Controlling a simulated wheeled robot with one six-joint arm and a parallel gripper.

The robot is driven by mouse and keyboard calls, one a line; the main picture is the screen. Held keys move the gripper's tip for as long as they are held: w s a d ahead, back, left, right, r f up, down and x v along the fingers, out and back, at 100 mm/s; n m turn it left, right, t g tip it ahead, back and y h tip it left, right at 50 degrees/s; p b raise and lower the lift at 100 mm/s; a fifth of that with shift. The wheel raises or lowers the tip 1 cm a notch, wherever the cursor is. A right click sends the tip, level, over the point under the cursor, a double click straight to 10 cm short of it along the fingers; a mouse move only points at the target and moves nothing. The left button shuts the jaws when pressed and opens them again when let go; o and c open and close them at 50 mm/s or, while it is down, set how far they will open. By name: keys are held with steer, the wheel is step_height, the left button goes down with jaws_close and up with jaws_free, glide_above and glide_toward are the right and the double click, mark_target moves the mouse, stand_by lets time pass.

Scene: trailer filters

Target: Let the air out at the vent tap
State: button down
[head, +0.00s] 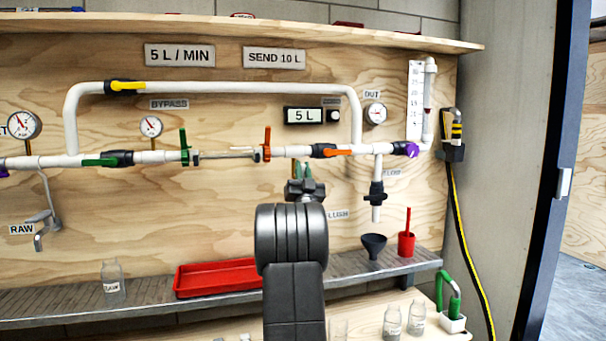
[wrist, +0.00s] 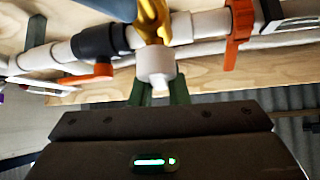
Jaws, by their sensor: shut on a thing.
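In the wrist view a brass-coloured fitting with a white round cap and a small pale stub, which looks like the vent tap (wrist: 156,62), hangs off the white pipe. In the head view my gripper (head: 305,170) is just under the pipe, between the orange clip (head: 266,145) and the orange-handled valve (head: 325,151). There the tap is mostly hidden behind my gripper and arm. Whether the tap is turned open cannot be told.
A red tray (head: 218,278), a dark funnel (head: 374,245) and a red cup (head: 407,241) stand on the grey shelf (head: 60,308) below. The bypass pipe (head: 220,88) and gauges are above and around. A display (head: 303,115) reads 5 L.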

steer(key=shift+f, duration=0.1)
steer(key=c, duration=1.4)
jaws_free()
steer(key=v, duration=1.3)
steer(key=shift+s+f, duration=0.2)
steer(key=shift+s, duration=0.1)
steer(key=x, duration=1.4)
steer(key=shift+f, duration=0.1)
